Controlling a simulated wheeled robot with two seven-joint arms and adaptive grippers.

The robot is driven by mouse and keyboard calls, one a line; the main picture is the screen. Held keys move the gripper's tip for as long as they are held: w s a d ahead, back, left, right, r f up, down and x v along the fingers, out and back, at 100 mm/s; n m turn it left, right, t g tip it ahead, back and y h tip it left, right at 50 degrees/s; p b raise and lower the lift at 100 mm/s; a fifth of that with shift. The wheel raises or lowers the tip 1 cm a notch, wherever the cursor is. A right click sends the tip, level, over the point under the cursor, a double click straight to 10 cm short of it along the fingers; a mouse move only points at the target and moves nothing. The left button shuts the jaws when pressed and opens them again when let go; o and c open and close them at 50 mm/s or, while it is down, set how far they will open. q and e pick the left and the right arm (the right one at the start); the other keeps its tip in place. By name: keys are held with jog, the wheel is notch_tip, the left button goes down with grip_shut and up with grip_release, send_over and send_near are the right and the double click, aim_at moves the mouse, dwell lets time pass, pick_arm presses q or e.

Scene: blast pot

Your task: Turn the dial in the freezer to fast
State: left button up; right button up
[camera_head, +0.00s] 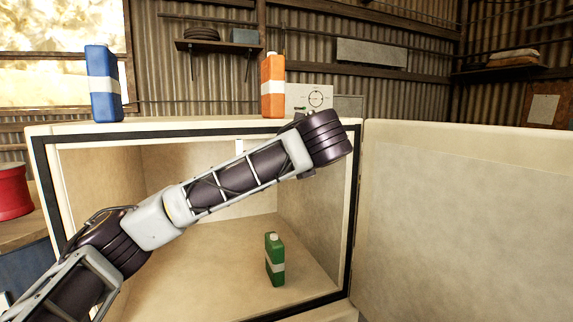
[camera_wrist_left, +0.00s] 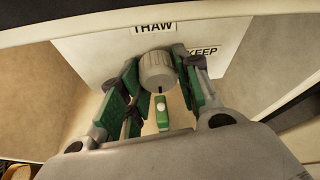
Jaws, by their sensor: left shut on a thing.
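The dial (camera_wrist_left: 157,70) is a round grey knob in the wrist view. It sits on a white panel (camera_wrist_left: 90,62) inside the freezer (camera_head: 90,128). The labels THAW and KEEP show on the panel; a fast label is not readable. My left gripper (camera_wrist_left: 160,78) has its green-padded fingers on both sides of the dial and is shut on it. In the head view my left arm crosses the open freezer to its upper right; the gripper itself and the dial are hidden behind the arm. My right gripper is in neither view.
A green bottle (camera_head: 275,262) stands on the freezer floor. A blue bottle (camera_head: 101,85), an orange bottle (camera_head: 272,88) and a white box with a round gauge (camera_head: 316,98) are at the freezer top. The freezer door (camera_head: 460,220) stands open at the right.

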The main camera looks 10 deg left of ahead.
pick_arm(q)
jog(key=shift+f, duration=0.3)
jog(key=o, duration=0.8)
jog(key=shift+o, duration=1)
jog(key=shift+r, duration=0.2)
jog(key=shift+s+d+r, duration=0.2)
jog(key=shift+s, duration=0.05)
jog(key=v, duration=1.1)
jog(key=shift+s, duration=0.2)
